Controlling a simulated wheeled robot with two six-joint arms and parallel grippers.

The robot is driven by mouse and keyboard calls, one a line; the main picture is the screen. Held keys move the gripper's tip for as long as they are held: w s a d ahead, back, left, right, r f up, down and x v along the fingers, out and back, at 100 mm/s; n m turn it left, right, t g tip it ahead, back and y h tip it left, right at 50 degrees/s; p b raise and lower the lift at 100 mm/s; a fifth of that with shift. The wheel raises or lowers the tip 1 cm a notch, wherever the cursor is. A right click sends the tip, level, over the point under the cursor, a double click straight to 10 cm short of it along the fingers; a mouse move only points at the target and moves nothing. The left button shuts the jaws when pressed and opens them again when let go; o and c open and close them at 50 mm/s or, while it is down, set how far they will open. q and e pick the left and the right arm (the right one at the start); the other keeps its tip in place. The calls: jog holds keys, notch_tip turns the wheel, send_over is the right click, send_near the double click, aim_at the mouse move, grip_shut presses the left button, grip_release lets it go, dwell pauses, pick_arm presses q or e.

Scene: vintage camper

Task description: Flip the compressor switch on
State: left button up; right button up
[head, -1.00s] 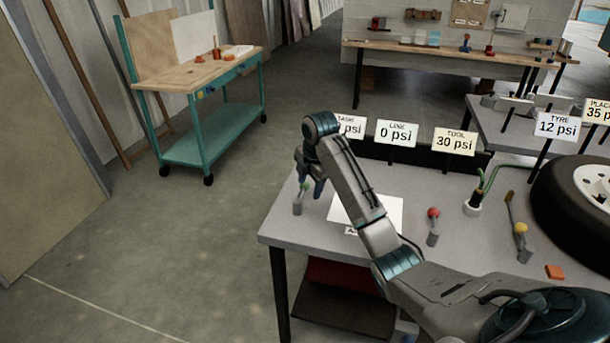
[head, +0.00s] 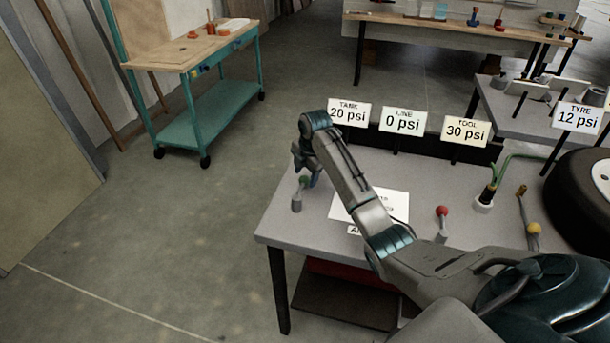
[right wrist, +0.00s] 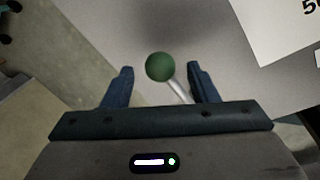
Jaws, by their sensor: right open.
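The green-knobbed lever switch (head: 297,200) stands at the left end of the grey bench; I take it for the compressor switch, though no label on it is readable. My right gripper (head: 306,174) is right at this lever. In the right wrist view the green ball knob (right wrist: 160,67) sits between the two open fingers of the gripper (right wrist: 160,85), with a gap on each side. The lever's metal stem runs down to the right. The TANK sign (head: 349,113) reads 20 psi, and the LINE sign (head: 402,119) reads 0 psi. My left gripper is not in view.
A red-knobbed lever (head: 442,212), a yellow-knobbed lever (head: 533,229) and a tyre (head: 585,200) are farther right on the bench (head: 290,228). A white sheet lies under my right forearm. A teal cart (head: 190,135) stands at the left, with open floor between.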

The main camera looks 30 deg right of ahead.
jog(key=shift+w+f, duration=0.1)
jog(key=shift+f, duration=0.8)
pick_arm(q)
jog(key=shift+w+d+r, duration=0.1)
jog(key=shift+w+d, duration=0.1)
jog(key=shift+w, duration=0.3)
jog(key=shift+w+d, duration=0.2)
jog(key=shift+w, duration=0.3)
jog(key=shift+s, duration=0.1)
pick_arm(e)
jog(key=shift+c, duration=0.4)
